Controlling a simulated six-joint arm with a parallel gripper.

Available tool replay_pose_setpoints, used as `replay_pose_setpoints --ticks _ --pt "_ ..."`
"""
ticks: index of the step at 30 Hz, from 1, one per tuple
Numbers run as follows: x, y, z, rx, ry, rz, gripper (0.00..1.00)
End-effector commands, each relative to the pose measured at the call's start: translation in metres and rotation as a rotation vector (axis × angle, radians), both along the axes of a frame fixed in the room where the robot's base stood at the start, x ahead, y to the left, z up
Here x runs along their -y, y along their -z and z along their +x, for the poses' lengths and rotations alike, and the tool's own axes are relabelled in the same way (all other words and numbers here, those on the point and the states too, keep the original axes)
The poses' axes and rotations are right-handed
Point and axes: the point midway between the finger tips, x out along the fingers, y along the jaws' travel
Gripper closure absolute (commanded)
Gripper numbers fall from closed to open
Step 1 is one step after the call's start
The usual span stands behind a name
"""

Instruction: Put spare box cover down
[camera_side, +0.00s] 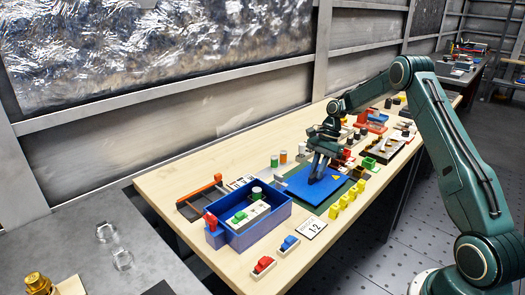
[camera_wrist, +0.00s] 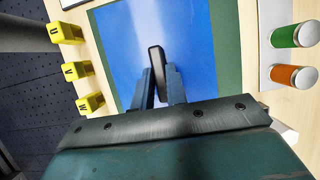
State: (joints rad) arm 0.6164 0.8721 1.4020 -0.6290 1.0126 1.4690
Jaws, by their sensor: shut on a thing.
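The spare box cover (camera_side: 301,184) is a flat blue plate with a small yellow warning mark, lying level at or just above a dark green mat (camera_side: 333,205). In the wrist view the blue cover (camera_wrist: 190,40) fills the middle, with the green mat (camera_wrist: 226,50) along its right side. My gripper (camera_side: 316,178) points down over the cover's middle. In the wrist view my gripper (camera_wrist: 160,88) is shut on the cover's dark upright handle (camera_wrist: 156,62). I cannot tell whether the cover touches the mat.
An open blue box (camera_side: 248,218) with parts inside stands left of the cover. Green and orange capped jars (camera_side: 279,159) stand behind. A white card (camera_side: 310,228) and red and blue switches (camera_side: 264,265) lie near the front edge.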

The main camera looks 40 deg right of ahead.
Motion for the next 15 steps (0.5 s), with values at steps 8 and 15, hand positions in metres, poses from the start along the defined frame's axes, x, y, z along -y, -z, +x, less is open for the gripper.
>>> replay_pose_setpoints --ticks 8,15 --pt "0.0003 0.0062 0.0005 0.002 0.000 -0.002 1.00" --pt "0.0002 0.0085 0.0004 0.002 0.000 -0.002 1.00"
